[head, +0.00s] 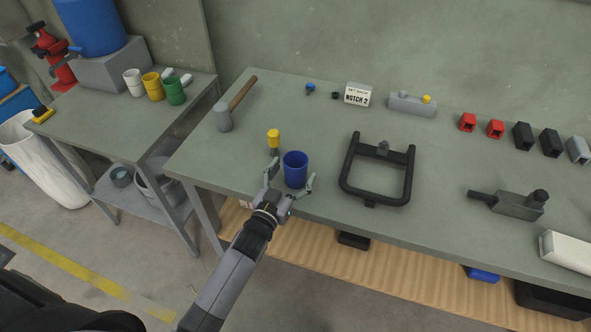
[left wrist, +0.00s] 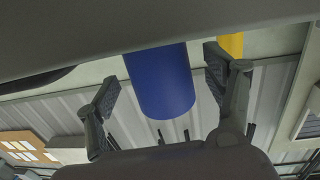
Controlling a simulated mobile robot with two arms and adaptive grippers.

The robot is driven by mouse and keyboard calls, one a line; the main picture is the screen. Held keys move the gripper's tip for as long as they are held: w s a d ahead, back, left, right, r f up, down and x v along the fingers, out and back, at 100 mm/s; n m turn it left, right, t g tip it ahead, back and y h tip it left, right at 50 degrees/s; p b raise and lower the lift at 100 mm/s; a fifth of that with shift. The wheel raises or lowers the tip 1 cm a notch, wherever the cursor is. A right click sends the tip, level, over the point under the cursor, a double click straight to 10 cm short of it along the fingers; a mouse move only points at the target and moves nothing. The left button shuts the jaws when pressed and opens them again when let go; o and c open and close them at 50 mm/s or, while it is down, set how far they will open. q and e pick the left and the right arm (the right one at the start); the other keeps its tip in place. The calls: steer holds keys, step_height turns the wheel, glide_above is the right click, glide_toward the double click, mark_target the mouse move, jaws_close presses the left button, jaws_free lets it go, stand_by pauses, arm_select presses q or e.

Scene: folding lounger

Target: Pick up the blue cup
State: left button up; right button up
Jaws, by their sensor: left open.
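The blue cup (head: 295,170) stands upright on the workbench (head: 230,165) near its front edge. My left gripper (head: 291,180) is open at the cup, with one finger on each side of it. In the left wrist view the blue cup (left wrist: 162,82) shows between the two open fingers (left wrist: 165,95), with visible gaps at both sides. My right gripper is in neither view.
A black U-shaped frame (head: 378,168) lies to the right. A mallet (head: 234,105) lies behind left. White, yellow and green cups (head: 153,86) stand on the side table.

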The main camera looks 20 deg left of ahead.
arm_select(q)
steer(key=shift+w+d+f, duration=0.1)
steer(key=shift+w, duration=1)
steer(key=shift+s, duration=0.1)
steer(key=shift+c, duration=0.7)
steer(key=c, duration=1.1)
